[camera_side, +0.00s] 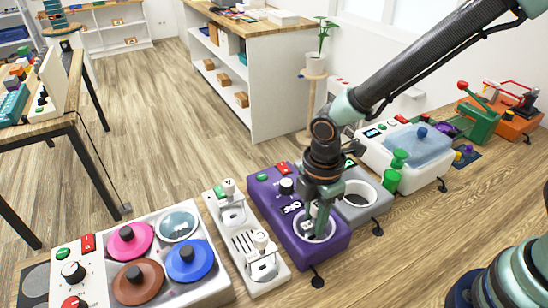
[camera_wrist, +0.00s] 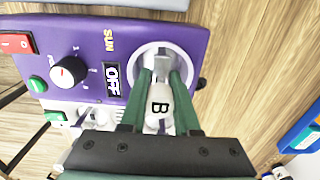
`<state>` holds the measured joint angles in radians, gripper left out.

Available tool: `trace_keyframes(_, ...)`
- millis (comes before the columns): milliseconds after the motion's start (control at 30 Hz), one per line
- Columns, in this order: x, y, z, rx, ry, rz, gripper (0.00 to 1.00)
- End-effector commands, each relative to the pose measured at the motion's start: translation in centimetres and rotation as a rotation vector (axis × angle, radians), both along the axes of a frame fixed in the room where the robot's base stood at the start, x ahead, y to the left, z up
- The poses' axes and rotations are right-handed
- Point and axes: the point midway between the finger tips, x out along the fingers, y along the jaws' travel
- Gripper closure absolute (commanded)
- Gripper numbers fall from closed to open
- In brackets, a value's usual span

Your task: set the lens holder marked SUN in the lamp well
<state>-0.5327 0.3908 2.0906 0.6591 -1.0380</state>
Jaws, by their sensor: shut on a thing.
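My gripper (camera_side: 318,222) points down at the round white-rimmed well (camera_wrist: 190,62) of a purple unit (camera_side: 262,200). In the wrist view my gripper (camera_wrist: 162,72) is shut on a small white and grey piece (camera_wrist: 158,106) marked B, within or just over the well. I cannot tell whether it rests on the bottom. The word SUN (camera_wrist: 109,39) is on the purple unit beside the well, near a display reading OFF (camera_wrist: 112,79). I see no SUN mark on the held piece. Its lower part is hidden by the fingers.
Left of the purple unit, a white rack (camera_side: 243,262) carries small white pieces. A white unit with coloured round lids (camera_side: 128,242) stands farther left. A grey unit with a round opening (camera_side: 361,192) and green bottle-like pieces (camera_side: 396,165) stand close on the right. The front bench strip is clear.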

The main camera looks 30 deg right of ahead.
Motion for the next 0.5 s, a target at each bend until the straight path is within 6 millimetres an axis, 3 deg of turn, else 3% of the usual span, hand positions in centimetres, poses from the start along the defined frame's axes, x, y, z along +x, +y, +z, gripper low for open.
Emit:
trace_keyframes(233, -0.01, -0.01, -0.30, 0.000, 0.001, 0.000, 1.00)
trace_keyframes(267, -0.01, 0.00, -0.29, 0.000, 0.000, 0.000, 0.63)
trace_keyframes(333, -0.01, 0.00, -0.28, 0.000, 0.000, 0.000, 0.36)
trace_keyframes(500, -0.01, -0.01, -0.28, 0.000, 0.000, 0.000, 0.35)
